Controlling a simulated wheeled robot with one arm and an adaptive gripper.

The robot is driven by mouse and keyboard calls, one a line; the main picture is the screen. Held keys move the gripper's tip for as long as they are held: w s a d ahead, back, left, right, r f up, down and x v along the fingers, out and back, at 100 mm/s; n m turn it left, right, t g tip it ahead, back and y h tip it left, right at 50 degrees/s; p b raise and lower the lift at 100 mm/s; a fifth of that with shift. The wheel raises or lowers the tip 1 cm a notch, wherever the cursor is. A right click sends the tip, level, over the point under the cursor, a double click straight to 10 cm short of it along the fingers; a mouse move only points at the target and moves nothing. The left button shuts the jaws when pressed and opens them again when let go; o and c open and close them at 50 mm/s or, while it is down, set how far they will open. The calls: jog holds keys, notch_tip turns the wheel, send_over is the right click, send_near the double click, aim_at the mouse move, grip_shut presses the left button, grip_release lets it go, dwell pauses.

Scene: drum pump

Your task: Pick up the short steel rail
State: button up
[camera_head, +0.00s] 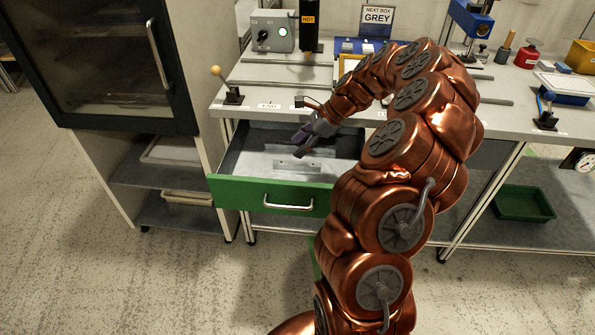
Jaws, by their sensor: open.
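A drawer with a green front (245,190) is pulled out under the worktop. Grey, flat metal-looking pieces (295,165) lie on its pale floor; one may be the short steel rail, but they are too small and blurred to tell apart. My gripper (302,146) is open above the drawer's back half, with its fingers pointing down and left. I see nothing between its fingers. I cannot tell its exact height above the drawer floor. My copper-coloured arm covers the drawer's right end and part of the worktop.
The worktop's front edge (255,108) is close behind my gripper, with a ball-topped lever (230,88) on it. A dark-framed cabinet (105,60) is at left. A green tray (523,203) sits low at right.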

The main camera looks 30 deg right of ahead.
aim_at(298, 163)
jog(key=d+f+m, duration=0.2)
jog(key=d, duration=0.1)
jog(key=d+f, duration=0.1)
jog(key=d, duration=0.1)
jog(key=shift+s+f+m+t, duration=0.25)
jog(key=shift+f+m+t, duration=0.05)
jog(key=shift+f+m, duration=0.1)
jog(key=shift+w+f, duration=0.1)
jog(key=shift+f, duration=0.2)
jog(key=shift+x, duration=3.6)
jog(key=shift+d, duration=0.15)
grip_shut()
